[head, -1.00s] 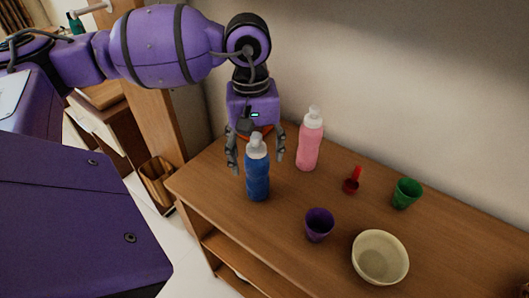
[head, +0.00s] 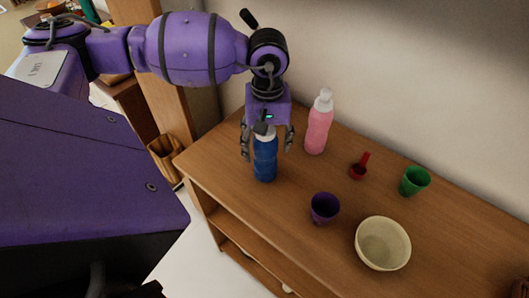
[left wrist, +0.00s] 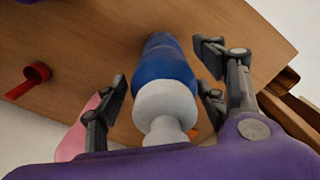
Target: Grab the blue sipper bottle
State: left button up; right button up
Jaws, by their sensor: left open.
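The blue sipper bottle (head: 265,160) with a white cap stands upright near the left end of the wooden table. My left gripper (head: 268,146) is above and around its upper part, pointing down, with its fingers spread to either side. In the left wrist view, the bottle's blue body (left wrist: 162,68) and white cap (left wrist: 165,105) lie between the open fingers (left wrist: 165,88). I see gaps there between the fingers and the bottle. In the head view the gripper hides part of the cap. My right gripper is not in view.
A pink bottle (head: 319,125) stands close by to the right, near the wall. A red scoop (head: 359,170), a green cup (head: 414,182), a purple cup (head: 324,209) and a cream bowl (head: 383,244) stand further right. The table's left edge is near the blue bottle.

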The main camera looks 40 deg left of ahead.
pick_arm(q)
jog(key=c, duration=1.5)
jog(key=shift+o, duration=0.2)
